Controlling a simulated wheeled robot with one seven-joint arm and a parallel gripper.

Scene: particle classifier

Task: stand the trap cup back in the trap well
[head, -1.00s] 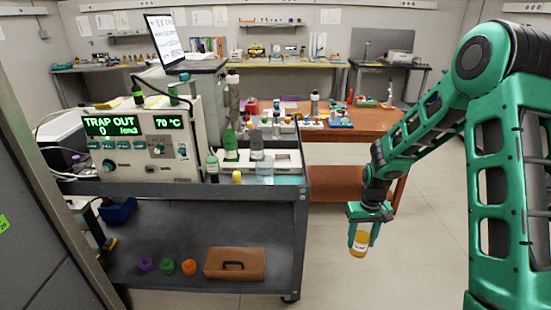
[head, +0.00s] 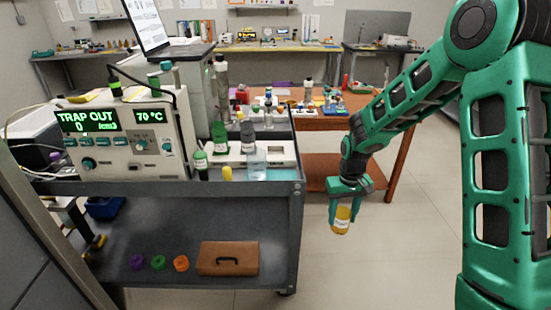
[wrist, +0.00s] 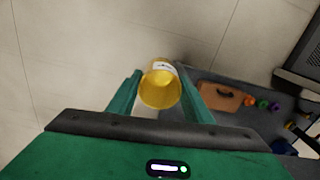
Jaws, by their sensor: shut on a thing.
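My gripper (head: 346,208) is shut on a small cup with yellow contents and a white label (head: 341,220). It holds the cup in the air to the right of the cart, over the floor. The wrist view shows the cup (wrist: 160,88) between the two green fingers. The classifier (head: 120,140) stands on the cart's top at the left. Its display (head: 90,121) reads "TRAP OUT", 0 cm3, and another reads 70 °C. I cannot make out the trap well.
The grey cart (head: 299,200) carries several bottles (head: 219,136) and a white tray (head: 285,151) on top. Its lower shelf holds a brown case (head: 228,259) and purple, green and orange pieces. A wooden table (head: 398,170) stands behind. The floor right of the cart is clear.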

